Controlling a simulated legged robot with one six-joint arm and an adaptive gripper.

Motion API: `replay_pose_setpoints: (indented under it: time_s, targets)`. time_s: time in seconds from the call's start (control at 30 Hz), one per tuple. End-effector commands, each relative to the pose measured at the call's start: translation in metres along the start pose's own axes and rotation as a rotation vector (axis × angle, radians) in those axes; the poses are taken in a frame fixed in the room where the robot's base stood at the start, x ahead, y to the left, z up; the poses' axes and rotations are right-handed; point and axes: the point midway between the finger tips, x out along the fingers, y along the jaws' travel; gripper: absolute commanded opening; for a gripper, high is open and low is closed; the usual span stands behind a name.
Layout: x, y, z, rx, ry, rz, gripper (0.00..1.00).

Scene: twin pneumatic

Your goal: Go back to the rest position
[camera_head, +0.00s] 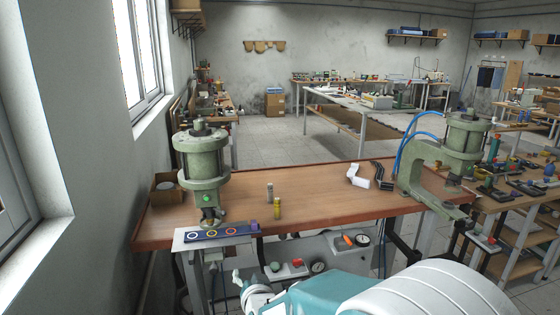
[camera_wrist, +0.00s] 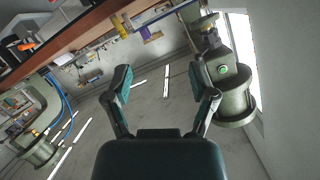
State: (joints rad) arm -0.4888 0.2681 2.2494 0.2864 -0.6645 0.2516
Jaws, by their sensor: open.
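My gripper (camera_wrist: 167,84) is open in the wrist view, with its two dark fingers apart and nothing between them. The wrist view is tilted and looks past the bench edge. In the head view my teal and white arm (camera_head: 340,289) is at the bottom, in front of the workbench (camera_head: 325,205); the gripper itself is not clear there. A green pneumatic press (camera_head: 202,165) stands at the bench's left, and a second one (camera_head: 455,145) with blue hoses at its right. The left press also shows in the wrist view (camera_wrist: 232,85).
A blue strip with coloured rings (camera_head: 215,234) lies at the front left edge. Two small cylinders, one yellow (camera_head: 277,208) and one grey (camera_head: 270,192), stand mid-bench. Gauges (camera_head: 318,266) sit below the bench. A wall with windows is at left.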

Motion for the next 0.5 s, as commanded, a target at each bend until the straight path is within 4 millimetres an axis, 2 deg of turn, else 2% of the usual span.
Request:
replay_pose_setpoints:
  time_s: [0.03, 0.2, 0.37, 0.5]
  targets:
    - [-0.012, 0.007, -0.015, -0.008, -0.024, 0.014, 0.74]
    - [-0.054, 0.030, -0.042, -0.048, -0.141, 0.066, 0.74]
    - [-0.103, 0.054, -0.059, -0.091, -0.252, 0.120, 0.74]
    - [-0.151, 0.075, -0.066, -0.127, -0.349, 0.174, 0.74]
